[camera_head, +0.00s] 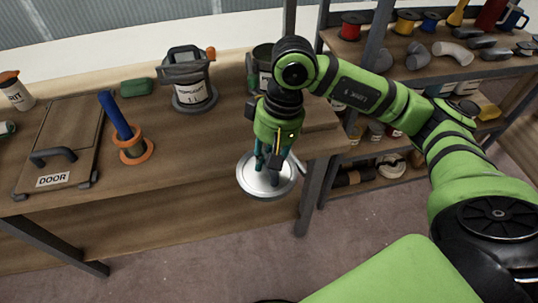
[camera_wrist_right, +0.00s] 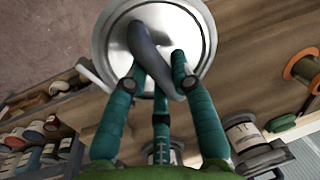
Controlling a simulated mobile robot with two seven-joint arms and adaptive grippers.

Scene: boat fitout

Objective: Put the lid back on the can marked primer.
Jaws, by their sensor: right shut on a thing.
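A round silver lid (camera_head: 250,180) with a dark curved handle is held by my right gripper (camera_head: 270,160), in front of the bench's front edge, over the floor. In the right wrist view the three teal fingers close around the handle (camera_wrist_right: 150,50) of the lid (camera_wrist_right: 105,40). A can (camera_head: 263,80) with a pale label stands on the bench behind my right gripper, which partly hides it. I cannot read either label surely. My left gripper is out of view.
Shelves (camera_head: 400,75) with spools, pipe fittings and cans stand at right. The bench front is fairly clear.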

